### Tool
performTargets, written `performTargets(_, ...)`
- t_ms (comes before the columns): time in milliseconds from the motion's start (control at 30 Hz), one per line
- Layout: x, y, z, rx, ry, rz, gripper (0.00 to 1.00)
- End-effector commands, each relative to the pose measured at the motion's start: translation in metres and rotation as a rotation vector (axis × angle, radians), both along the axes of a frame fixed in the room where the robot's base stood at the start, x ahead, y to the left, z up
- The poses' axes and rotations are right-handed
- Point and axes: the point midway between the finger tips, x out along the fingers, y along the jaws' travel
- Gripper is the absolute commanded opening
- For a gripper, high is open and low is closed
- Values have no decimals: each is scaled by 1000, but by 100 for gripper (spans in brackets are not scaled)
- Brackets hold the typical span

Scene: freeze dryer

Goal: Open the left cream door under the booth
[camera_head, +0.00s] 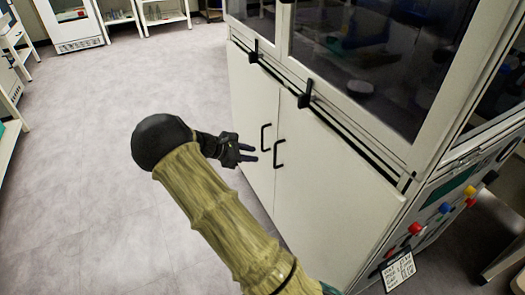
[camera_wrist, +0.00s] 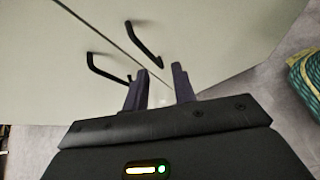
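The left cream door (camera_head: 247,105) and the right cream door (camera_head: 325,190) under the booth look shut, with a thin seam between them. The left door has a black bar handle (camera_head: 264,137); the right door has a matching handle (camera_head: 279,153). My gripper (camera_head: 254,153) is open and empty, pointing at the doors just left of the handles in the head view. In the wrist view my fingers (camera_wrist: 160,86) are apart, with both handles beyond them. The handle at left (camera_wrist: 103,68) appears to be the left door's. Neither handle is between the fingers.
The glazed booth (camera_head: 370,55) with black latches (camera_head: 305,95) rises above the doors. A control panel (camera_head: 440,215) with coloured buttons is at the right. Grey floor (camera_head: 130,90) to the left is open. Shelves (camera_head: 160,12) and a white appliance (camera_head: 72,22) stand at the back.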

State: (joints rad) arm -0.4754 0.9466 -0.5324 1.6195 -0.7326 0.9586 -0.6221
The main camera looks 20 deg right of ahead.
Motion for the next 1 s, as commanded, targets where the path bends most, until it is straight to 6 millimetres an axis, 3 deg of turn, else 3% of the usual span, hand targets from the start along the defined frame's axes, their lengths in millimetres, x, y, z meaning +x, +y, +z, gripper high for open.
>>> performTargets(33, 13, 4, -27, -70, 34, 49, 27)
performTargets(100, 31, 10, -40, -172, 79, 110, 27)
performTargets(300, 76, 43, -68, -451, 184, 266, 27)
performTargets(400, 88, 57, -72, -540, 211, 309, 27)
performTargets(767, 93, 63, -68, -583, 225, 326, 27)
performTargets(1000, 95, 53, -70, -580, 225, 324, 27)
